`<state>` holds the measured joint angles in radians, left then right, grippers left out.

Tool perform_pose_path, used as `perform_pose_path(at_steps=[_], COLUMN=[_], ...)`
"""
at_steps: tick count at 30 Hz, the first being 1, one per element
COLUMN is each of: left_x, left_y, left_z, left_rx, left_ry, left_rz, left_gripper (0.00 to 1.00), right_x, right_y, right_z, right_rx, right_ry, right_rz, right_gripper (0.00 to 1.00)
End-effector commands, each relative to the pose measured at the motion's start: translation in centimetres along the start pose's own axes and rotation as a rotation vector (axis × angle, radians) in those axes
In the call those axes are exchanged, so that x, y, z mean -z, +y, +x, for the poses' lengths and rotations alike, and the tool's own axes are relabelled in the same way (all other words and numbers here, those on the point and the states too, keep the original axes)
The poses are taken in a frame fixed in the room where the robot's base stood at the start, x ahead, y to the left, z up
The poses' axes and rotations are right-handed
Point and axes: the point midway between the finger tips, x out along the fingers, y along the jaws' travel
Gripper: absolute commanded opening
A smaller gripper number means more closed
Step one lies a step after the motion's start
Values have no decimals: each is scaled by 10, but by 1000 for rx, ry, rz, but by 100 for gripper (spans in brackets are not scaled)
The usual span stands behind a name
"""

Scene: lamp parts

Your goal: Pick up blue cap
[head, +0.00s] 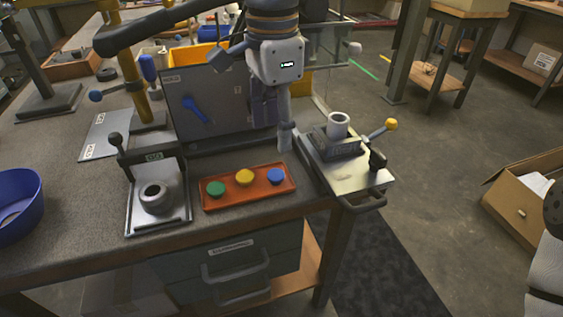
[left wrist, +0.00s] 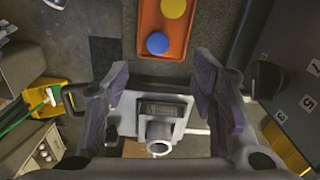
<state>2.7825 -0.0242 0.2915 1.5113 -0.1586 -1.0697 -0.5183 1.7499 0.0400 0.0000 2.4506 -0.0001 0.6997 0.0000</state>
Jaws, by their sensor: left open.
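The blue cap (head: 276,176) sits at the right end of an orange-red tray (head: 221,206) on the bench. A yellow cap (head: 244,177) is in the middle and a green cap (head: 215,188) at the left end. My left gripper (head: 286,147) points down above and behind the tray's right end, apart from the blue cap. In the left wrist view the fingers (left wrist: 163,68) are spread with nothing between them at the tips. The blue cap (left wrist: 158,43) shows just beyond them. My right gripper is not in view.
A metal fixture with a grey cylinder (head: 338,124) and yellow-knobbed lever stands right of the gripper. Another fixture with a grey ring (head: 155,196) stands left of the tray. An upright grey panel (head: 213,113) is behind. A blue bowl (head: 18,205) is far left.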

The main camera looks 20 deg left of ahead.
Motion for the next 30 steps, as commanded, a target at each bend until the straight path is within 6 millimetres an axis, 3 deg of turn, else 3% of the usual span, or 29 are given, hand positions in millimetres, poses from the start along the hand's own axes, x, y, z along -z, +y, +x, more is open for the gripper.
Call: perform_pose_path(at_steps=[3,8,15,23,25,30], left_x=[0,0,0,1,1,0], left_y=[0,0,1,0,0,0], left_z=[30,50,93,97,97,98], left_rx=[-6,-4,-3,0,-1,-1], left_ry=[-6,-5,-4,0,-1,-2], left_rz=[0,-1,-2,-2,-2,-2], left_gripper=[52,52,52,52,39,18], right_x=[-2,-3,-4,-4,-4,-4], right_y=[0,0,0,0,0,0], right_z=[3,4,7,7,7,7], right_rx=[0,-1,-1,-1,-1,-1], right_ry=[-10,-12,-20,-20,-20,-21], right_rz=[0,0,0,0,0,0], right_gripper=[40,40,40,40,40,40])
